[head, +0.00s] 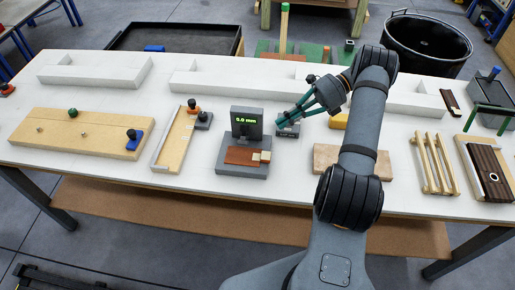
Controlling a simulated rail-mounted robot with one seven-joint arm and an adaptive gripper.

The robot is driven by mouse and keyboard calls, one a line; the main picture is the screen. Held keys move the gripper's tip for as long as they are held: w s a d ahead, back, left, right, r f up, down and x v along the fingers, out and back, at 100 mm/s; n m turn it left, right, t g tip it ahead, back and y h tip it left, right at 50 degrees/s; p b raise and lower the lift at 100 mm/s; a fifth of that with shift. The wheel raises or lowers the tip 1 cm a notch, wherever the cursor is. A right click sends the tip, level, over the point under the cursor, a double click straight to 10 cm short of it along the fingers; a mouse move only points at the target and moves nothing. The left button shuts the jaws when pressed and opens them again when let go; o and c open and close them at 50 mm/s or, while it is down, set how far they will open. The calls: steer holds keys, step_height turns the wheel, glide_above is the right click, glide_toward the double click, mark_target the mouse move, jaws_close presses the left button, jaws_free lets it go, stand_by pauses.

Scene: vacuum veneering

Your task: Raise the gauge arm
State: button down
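The gauge (247,122) stands near the middle of the table, a dark grey unit with a green display that reads about 0.0 mm. On its grey base (232,171) lie a reddish-brown veneer strip (240,155) and a small pale block (262,157). I cannot clearly make out the gauge arm. My gripper (281,122), with teal fingers, reaches in from the right, just right of the display. Its fingertips come close together at a small grey block with a blue part (289,131). Whether they touch or grip anything is too small to tell.
A wooden board (70,132) with knobs lies at left, beside a pale tray (176,140) and a dark knob (203,120). A wooden block (328,158), wooden slats (434,163) and a dark striped panel (488,170) lie at right. White blocks (95,70) line the back.

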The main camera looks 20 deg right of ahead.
mark_target(246, 137)
steer(key=a+f+p, duration=0.1)
steer(key=a, duration=0.1)
steer(key=a+f+m+p, duration=0.1)
steer(key=a, duration=0.2)
steer(key=a+f+m+p, duration=0.1)
steer(key=a, duration=0.2)
steer(key=shift+t+y, duration=0.4)
steer(key=shift+w+a+f, duration=0.1)
steer(key=shift+a+f, duration=0.2)
steer(key=shift+w+d+r+b, duration=0.2)
steer(key=shift+w+d+b, duration=0.05)
steer(key=shift+w+b, duration=0.4)
steer(key=shift+w+r, duration=0.1)
steer(key=shift+r, duration=0.15)
